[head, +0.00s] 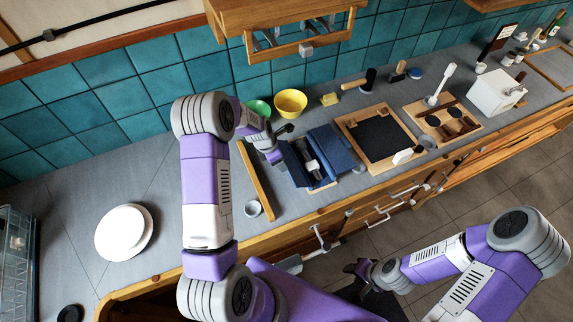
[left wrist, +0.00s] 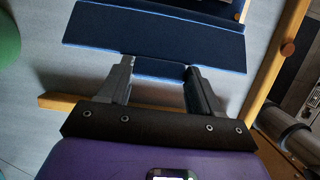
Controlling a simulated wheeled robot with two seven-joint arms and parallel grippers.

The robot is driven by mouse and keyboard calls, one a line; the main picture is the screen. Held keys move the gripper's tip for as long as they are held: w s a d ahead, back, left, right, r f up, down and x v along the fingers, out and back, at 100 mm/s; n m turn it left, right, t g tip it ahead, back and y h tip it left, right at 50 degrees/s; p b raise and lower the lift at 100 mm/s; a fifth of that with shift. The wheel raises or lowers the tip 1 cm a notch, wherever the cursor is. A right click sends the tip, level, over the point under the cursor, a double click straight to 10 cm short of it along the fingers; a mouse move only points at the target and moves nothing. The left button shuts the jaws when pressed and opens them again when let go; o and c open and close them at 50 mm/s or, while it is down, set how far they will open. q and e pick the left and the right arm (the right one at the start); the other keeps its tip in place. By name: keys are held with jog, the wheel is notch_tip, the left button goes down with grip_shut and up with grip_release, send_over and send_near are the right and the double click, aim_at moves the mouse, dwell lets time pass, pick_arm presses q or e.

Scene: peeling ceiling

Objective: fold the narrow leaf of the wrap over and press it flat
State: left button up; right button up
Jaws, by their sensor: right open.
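The dark blue wrap (head: 333,148) lies on a wooden board on the grey counter. Its leaf on the left (head: 291,165) stands tilted up, and a black and pale grey object lies in the middle. My left gripper (head: 272,152) is at the wrap's left side, its tips partly hidden in the head view. In the left wrist view its two fingers (left wrist: 162,82) are spread apart, with a dark blue panel (left wrist: 150,35) of the wrap just beyond them. My right gripper (head: 358,270) is open and empty, low in front of the counter.
A wooden bar (head: 255,180) and small grey cup (head: 253,208) lie left of the wrap. Yellow (head: 291,102) and green (head: 258,109) bowls stand behind it. A framed black panel (head: 379,138) is close on its right.

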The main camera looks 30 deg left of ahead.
pick_arm(q)
jog(key=shift+w+d+r, duration=0.1)
jog(key=shift+w+d+r, duration=0.4)
jog(key=shift+w+r, duration=0.1)
jog(key=shift+r, duration=0.25)
jog(key=shift+w+d+r, duration=0.6)
jog(key=shift+w, duration=0.1)
